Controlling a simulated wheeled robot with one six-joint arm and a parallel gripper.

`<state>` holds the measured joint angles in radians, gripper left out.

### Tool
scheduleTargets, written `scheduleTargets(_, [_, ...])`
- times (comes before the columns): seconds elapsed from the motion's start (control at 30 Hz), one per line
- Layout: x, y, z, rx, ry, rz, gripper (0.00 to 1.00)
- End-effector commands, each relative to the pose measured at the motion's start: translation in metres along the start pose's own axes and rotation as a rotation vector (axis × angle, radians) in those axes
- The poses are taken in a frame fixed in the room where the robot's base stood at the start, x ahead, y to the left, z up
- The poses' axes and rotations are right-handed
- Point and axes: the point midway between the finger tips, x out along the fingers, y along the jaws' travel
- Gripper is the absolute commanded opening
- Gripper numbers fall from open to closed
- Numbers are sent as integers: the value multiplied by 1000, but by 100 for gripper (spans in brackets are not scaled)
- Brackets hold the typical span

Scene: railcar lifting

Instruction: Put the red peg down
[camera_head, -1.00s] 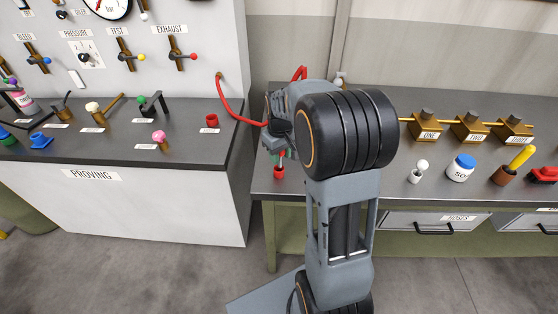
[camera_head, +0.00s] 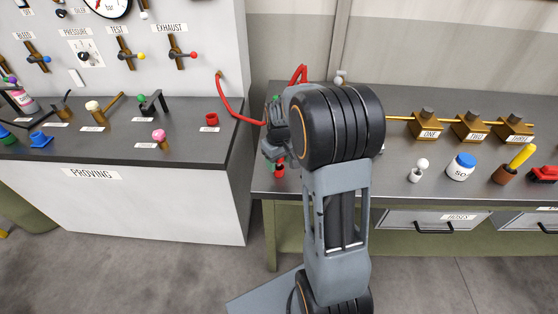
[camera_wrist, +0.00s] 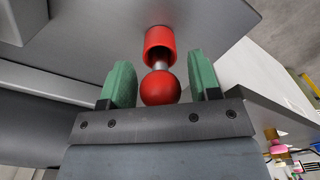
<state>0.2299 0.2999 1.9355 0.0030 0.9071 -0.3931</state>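The red peg (camera_wrist: 160,88) has a round red knob and a short silver shaft. In the wrist view its shaft enters a red cylindrical holder (camera_wrist: 160,43) on the grey bench. My gripper (camera_wrist: 160,65) has its green fingers on either side of the knob, with clear gaps on both sides, so it is open and not touching the peg there. In the head view my gripper (camera_head: 273,148) is over the left end of the right bench, just above the red holder (camera_head: 279,171). My arm and gripper hide most of the peg there.
A red cup (camera_head: 211,120) stands on the proving bench, with a red hose (camera_head: 228,108) near it. Right of my arm are a white-knobbed peg (camera_head: 421,165), a blue-lidded jar (camera_head: 461,167) and a yellow-handled item (camera_head: 521,157). A gap separates the two benches.

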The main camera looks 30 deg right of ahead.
Motion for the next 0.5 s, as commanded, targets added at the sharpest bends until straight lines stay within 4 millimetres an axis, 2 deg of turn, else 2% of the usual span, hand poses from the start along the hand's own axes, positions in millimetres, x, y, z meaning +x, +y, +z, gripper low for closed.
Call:
scheduleTargets(0.3, [-2,0,0,0,0,0,62])
scheduleTargets(0.43, [-13,0,-1,0,3,1,62])
scheduleTargets(0.5, [-24,0,-1,0,4,2,62])
